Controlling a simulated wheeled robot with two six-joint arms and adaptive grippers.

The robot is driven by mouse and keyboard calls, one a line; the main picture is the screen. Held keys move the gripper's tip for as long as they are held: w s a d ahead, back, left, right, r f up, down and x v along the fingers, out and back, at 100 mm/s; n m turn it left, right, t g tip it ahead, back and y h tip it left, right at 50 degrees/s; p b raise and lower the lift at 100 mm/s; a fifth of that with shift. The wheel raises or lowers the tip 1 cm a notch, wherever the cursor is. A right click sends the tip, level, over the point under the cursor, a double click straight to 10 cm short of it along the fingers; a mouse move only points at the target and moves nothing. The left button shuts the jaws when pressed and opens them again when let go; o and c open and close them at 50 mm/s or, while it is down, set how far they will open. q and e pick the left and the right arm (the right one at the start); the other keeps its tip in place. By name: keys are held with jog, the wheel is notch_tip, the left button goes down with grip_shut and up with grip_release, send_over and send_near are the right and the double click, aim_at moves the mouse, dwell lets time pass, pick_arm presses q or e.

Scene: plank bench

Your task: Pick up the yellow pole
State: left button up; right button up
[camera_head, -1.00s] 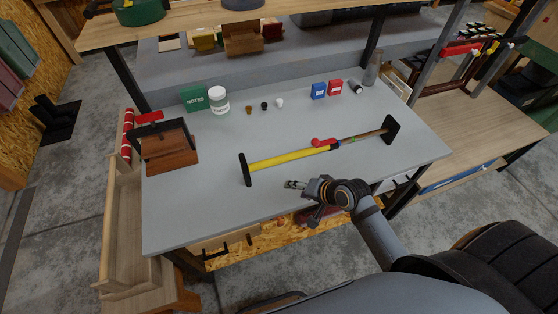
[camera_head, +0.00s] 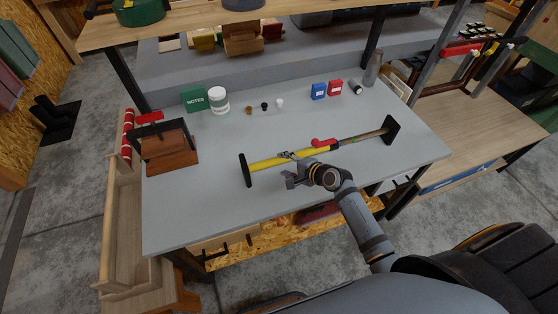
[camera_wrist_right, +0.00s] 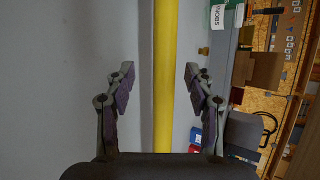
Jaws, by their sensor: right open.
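The yellow pole (camera_head: 267,162) lies across the grey bench top, with a black end plate at its left and a red handle (camera_head: 323,142) toward its middle. A darker rod continues from it to a black plate at the right. My right gripper (camera_head: 288,155) is at the yellow section, its fingertips over it. In the right wrist view the yellow pole (camera_wrist_right: 165,80) runs lengthwise between the two open fingers (camera_wrist_right: 157,80), with a gap on each side. Nothing is held. My left gripper is not in view.
A green notes box (camera_head: 194,98), a white jar (camera_head: 218,100), small knobs, and blue (camera_head: 319,91) and red (camera_head: 335,87) boxes stand behind the pole. A brown wooden box (camera_head: 168,145) is at the left. The front left bench top is clear.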

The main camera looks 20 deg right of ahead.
aim_at(282, 161)
jog(key=x, duration=0.5)
jog(key=shift+w+d+r, duration=0.2)
jog(key=shift+d, duration=0.05)
jog(key=shift+s+r, duration=0.1)
jog(key=shift+s, duration=0.05)
jog(key=c, duration=0.3)
grip_shut()
